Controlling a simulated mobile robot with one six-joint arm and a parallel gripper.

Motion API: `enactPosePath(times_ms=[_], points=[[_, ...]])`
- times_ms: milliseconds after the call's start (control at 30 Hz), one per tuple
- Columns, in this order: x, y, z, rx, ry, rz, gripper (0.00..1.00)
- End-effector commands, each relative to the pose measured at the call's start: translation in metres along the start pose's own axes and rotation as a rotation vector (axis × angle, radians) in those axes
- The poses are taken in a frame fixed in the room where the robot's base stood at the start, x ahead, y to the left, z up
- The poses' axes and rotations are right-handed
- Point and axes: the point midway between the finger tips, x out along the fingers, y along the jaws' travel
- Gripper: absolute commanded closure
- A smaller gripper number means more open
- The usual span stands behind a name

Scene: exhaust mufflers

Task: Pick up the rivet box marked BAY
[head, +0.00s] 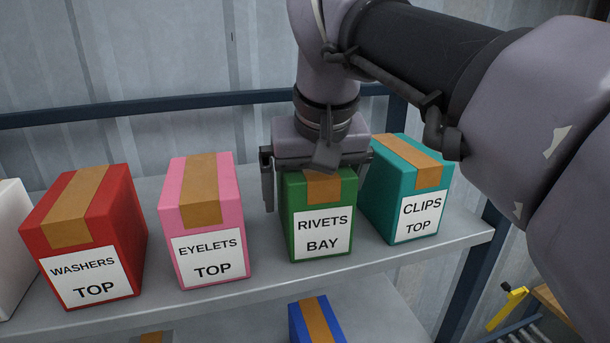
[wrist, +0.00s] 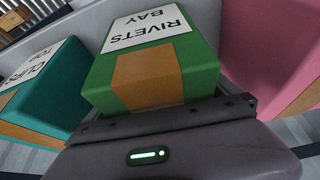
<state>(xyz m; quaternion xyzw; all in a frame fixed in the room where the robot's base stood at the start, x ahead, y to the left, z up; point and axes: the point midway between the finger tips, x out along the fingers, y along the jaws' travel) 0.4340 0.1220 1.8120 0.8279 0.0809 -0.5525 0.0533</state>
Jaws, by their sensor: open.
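The green rivet box (head: 318,218), labelled RIVETS BAY, stands upright on the grey shelf between the pink and teal boxes. It has a brown tape strip over its top. My gripper (head: 318,180) is directly above it, pointing down, with its open jaws spread across the box's width. The left finger hangs beside the box's left side; the right finger is mostly hidden between the green and teal boxes. In the wrist view the green box (wrist: 185,75) fills the space in front of my gripper (wrist: 165,115). I cannot tell whether the fingers touch it.
A pink EYELETS TOP box (head: 210,222) stands to the left and a teal CLIPS TOP box (head: 410,190) close on the right. A red WASHERS TOP box (head: 90,235) and a white box (head: 12,250) stand further left. A blue box (head: 315,320) is on a lower level.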

Motion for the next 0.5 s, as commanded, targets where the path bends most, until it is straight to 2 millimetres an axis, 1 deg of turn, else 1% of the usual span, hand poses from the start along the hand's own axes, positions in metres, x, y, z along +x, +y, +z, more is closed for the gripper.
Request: enactPosePath(times_ms=[433,467,500], points=[[0.0032,0.0,0.0013,0.0,0.0,0.0,0.0],[0.0032,0.0,0.0013,0.0,0.0,0.0,0.02],[0.0032,0.0,0.0014,0.0,0.0,0.0,0.1]])
